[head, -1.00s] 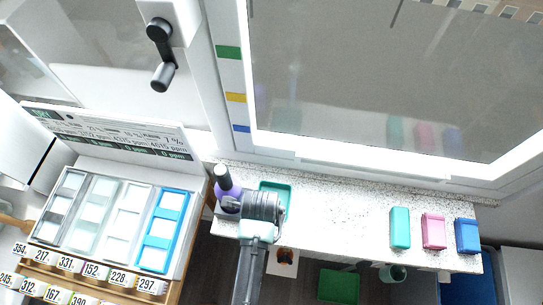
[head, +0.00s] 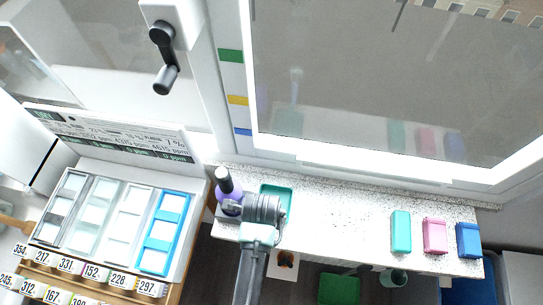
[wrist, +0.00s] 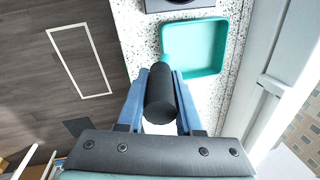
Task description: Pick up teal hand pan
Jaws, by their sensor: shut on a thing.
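The teal hand pan (head: 283,190) is at the left part of the speckled counter, partly hidden by my gripper (head: 264,208). In the wrist view the pan (wrist: 194,48) is a square, shallow teal tray with raised rims, lying just beyond my fingertips. Its thick black handle (wrist: 160,98) lies between the two blue fingers of my gripper (wrist: 160,74), which are shut on it. I cannot tell whether the pan touches the counter.
A purple bottle with a dark cap (head: 224,183) stands close left of the pan. Teal (head: 401,232), pink (head: 434,236) and blue (head: 468,240) boxes stand at the counter's right end. The counter (head: 340,215) between is clear. A window wall rises behind.

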